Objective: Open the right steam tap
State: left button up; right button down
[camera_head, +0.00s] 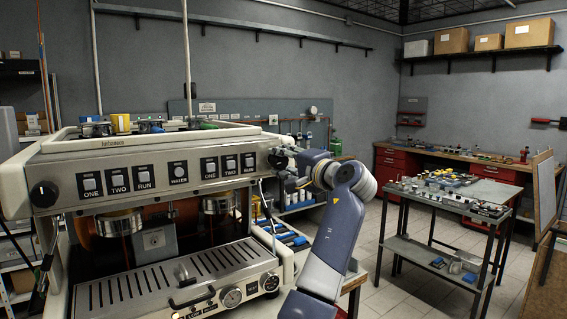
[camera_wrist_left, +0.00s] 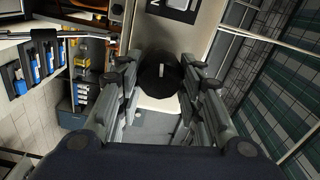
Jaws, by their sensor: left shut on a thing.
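The espresso machine (camera_head: 130,165) stands at the left in the head view. Its right steam tap is a round black knob (camera_head: 276,161) at the right end of the front panel, partly covered by my gripper. My left gripper (camera_head: 286,165) is at this knob, its arm rising from below. In the left wrist view the black knob (camera_wrist_left: 160,76) sits between the two fingers of my left gripper (camera_wrist_left: 160,88), which is shut on it. A short pale mark shows on the knob's face. My right gripper is in neither view.
The left black knob (camera_head: 44,194) is at the machine's other end. A drip tray (camera_head: 180,280) juts out below the panel. A grey work table (camera_head: 450,205) with small parts stands to the right, with open floor before it.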

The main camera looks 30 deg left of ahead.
pick_arm(q)
jog(key=o, duration=1.1)
jog(key=v, duration=1.2)
